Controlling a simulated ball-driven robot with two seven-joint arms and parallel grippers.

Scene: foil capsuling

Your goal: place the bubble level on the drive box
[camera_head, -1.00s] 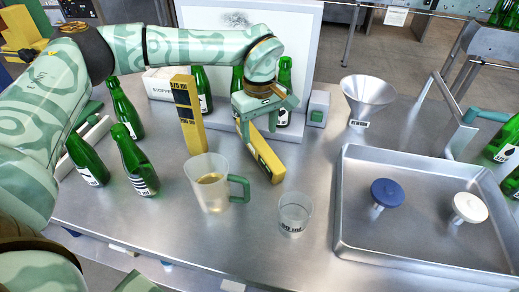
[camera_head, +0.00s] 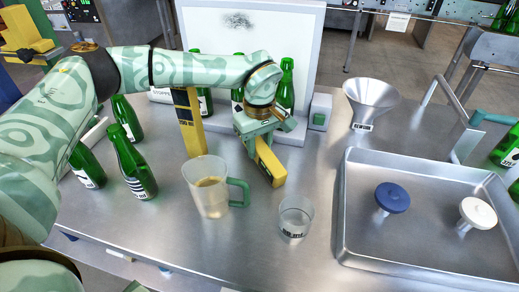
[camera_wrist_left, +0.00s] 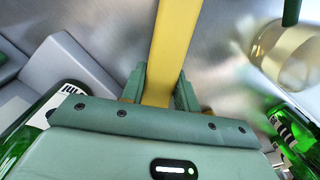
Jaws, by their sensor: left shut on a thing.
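The bubble level is a yellow bar (camera_head: 268,164), held by my left gripper (camera_head: 258,138) in the head view. Its near end points toward the front of the table, and the gripper covers its far part. In the left wrist view the yellow bar (camera_wrist_left: 174,50) runs between the two green fingers (camera_wrist_left: 160,92), which are shut on it. My right gripper is not in view.
A yellow upright block (camera_head: 188,122) stands left of the gripper. A jug (camera_head: 208,190) and small beaker (camera_head: 296,217) stand in front. Green bottles (camera_head: 133,170) are on the left and behind. A funnel (camera_head: 368,98) and metal tray (camera_head: 345,200) are at right.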

